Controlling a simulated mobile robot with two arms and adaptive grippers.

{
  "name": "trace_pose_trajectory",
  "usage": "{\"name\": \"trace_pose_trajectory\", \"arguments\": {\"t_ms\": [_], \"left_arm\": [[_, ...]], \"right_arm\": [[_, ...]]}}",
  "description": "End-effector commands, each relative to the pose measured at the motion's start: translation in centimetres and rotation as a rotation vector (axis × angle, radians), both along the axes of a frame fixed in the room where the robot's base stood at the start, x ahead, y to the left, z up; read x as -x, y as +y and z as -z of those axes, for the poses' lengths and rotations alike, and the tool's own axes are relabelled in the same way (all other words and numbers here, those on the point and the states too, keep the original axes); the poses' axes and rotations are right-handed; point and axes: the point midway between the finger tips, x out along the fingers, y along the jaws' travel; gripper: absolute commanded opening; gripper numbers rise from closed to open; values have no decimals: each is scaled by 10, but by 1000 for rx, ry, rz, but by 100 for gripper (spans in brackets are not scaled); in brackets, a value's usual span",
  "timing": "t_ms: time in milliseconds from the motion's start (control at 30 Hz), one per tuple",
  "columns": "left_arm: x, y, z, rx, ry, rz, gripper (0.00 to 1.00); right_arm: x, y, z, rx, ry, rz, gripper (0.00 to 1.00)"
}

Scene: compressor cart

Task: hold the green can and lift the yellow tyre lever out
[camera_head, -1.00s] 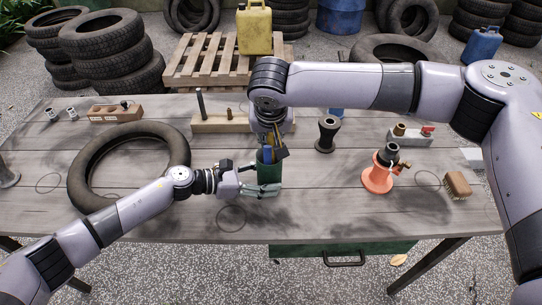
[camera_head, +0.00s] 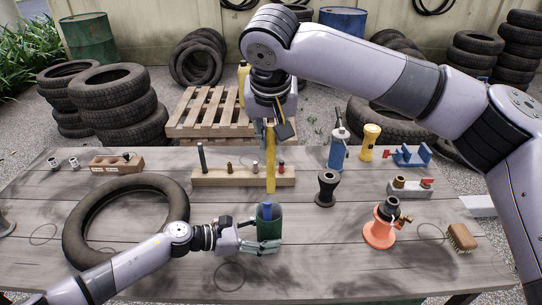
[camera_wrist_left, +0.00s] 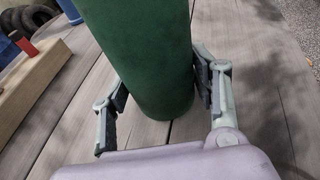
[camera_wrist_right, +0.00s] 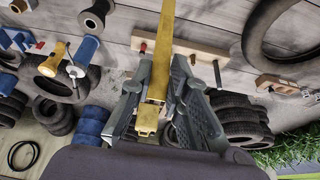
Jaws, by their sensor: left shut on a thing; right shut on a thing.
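The green can (camera_head: 269,228) stands upright on the table with a blue item (camera_head: 267,210) inside it. My left gripper (camera_head: 262,247) is shut around the can low on its side; the left wrist view shows the can (camera_wrist_left: 150,60) between the two fingers (camera_wrist_left: 160,95). The yellow tyre lever (camera_head: 271,165) hangs upright from my right gripper (camera_head: 270,122), its lower end just above the can and clear of the rim. In the right wrist view the lever (camera_wrist_right: 163,50) is clamped between the fingers (camera_wrist_right: 160,95).
A tyre (camera_head: 75,225) lies to the left. A wooden block with pegs (camera_head: 225,177) is behind the can. A dark spool (camera_head: 326,188), an orange-based stand (camera_head: 379,232) and a brush (camera_head: 462,237) are to the right. The front middle of the table is clear.

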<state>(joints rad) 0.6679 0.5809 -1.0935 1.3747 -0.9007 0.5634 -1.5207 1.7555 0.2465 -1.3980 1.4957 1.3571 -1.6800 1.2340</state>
Motion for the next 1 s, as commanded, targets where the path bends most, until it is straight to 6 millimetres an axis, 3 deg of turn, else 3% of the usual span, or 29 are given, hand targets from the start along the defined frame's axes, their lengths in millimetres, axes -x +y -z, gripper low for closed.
{"name": "trace_pose_trajectory", "arguments": {"t_ms": [133, 433, 467, 500, 800, 1000], "left_arm": [[0, 0, 1, -1, 0, 0, 40], [0, 0, 1, -1, 0, 0, 40], [0, 0, 1, -1, 0, 0, 58], [0, 0, 1, -1, 0, 0, 61], [0, 0, 0, -1, 0, 0, 79], [0, 0, 0, 0, 0, 0, 79]], "right_arm": [[0, 0, -12, -1, 0, -1, 0], [0, 0, -14, -1, 1, -1, 0], [0, 0, -14, -1, 0, -1, 0], [0, 0, -14, -1, 0, -1, 0], [0, 0, -14, -1, 0, -1, 0], [0, 0, -13, -1, 0, -1, 0]]}}
